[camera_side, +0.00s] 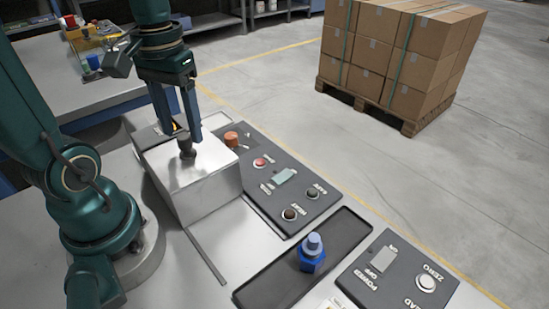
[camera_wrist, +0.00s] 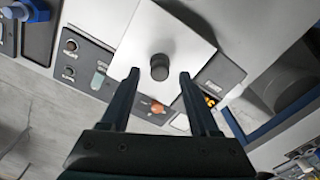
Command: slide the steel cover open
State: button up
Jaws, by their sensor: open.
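The steel cover (camera_side: 201,178) is a box-like silver hood standing over part of the dark control panel at the left. Its flat top also shows in the wrist view (camera_wrist: 160,22). A dark round knob (camera_side: 187,147) stands upright on the cover's top, and it is centred in the wrist view (camera_wrist: 160,67). My gripper (camera_side: 183,137) is above the cover with its two fingers pointing down. In the wrist view the open fingers (camera_wrist: 160,75) lie on either side of the knob's line, with gaps on both sides. I cannot tell how far down the knob they reach.
The dark panel (camera_side: 258,200) right of the cover carries an orange knob (camera_side: 233,139), buttons and a pale rocker switch (camera_side: 285,175). A blue bottle-like object (camera_side: 312,253) stands in a black tray (camera_side: 341,236). A second panel (camera_side: 357,274) lies at the lower right.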

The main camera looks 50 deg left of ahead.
jog(key=shift+f, duration=0.75)
grip_shut()
dwell(0.9)
